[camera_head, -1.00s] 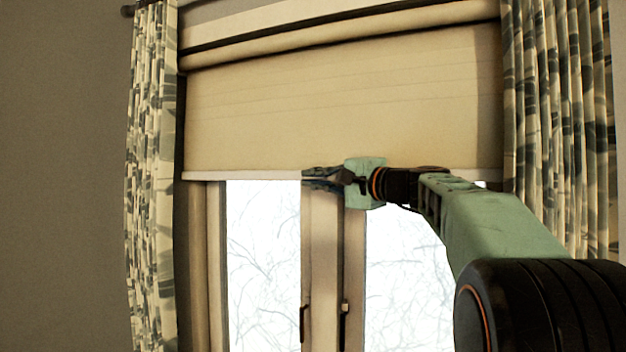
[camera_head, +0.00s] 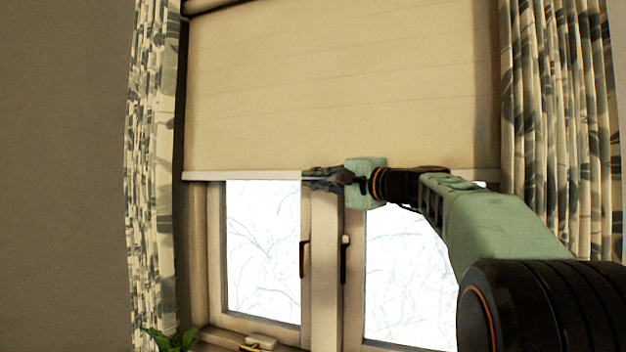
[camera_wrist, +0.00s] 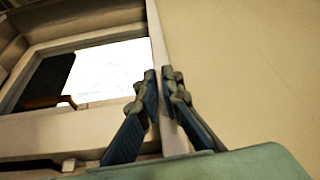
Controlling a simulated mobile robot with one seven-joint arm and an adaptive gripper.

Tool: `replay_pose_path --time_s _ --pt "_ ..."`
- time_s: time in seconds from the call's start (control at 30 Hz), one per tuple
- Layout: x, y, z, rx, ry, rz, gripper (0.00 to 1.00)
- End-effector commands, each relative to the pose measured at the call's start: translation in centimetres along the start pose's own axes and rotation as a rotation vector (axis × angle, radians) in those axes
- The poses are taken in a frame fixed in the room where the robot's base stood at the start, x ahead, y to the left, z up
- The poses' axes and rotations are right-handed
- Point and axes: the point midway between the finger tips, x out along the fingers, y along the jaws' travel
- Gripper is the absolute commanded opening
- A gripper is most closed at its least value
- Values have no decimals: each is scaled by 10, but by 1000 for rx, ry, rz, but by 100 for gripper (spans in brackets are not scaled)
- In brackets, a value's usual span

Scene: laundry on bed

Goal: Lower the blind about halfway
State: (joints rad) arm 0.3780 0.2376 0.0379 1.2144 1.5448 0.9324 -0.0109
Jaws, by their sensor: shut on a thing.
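The cream roller blind (camera_head: 340,85) hangs over the upper part of the window in the head view. Its pale bottom bar (camera_head: 240,176) runs level across the window, a little above the window handles. My gripper (camera_head: 312,180) is shut on the bottom bar near its middle. In the wrist view my gripper's two fingers (camera_wrist: 163,98) close on either side of the bar (camera_wrist: 160,50), with the blind's fabric (camera_wrist: 240,70) to the right. Part of the bar's right half is hidden behind my arm.
Patterned curtains hang at the left (camera_head: 153,160) and right (camera_head: 560,120) of the window. Two dark window handles (camera_head: 304,258) sit on the middle frame. A green plant (camera_head: 172,339) and a small yellow-and-white object (camera_head: 258,344) are at the sill, bottom left.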

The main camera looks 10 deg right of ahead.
Motion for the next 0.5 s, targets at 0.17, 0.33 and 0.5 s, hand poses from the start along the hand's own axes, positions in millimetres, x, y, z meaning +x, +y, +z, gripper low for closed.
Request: replay_pose_path --time_s 0.17,0.33,0.5 --pt "-2 19 1 -1 3 1 0" --pt "-2 20 1 -1 3 0 0" --pt "-2 19 1 -1 3 0 0"
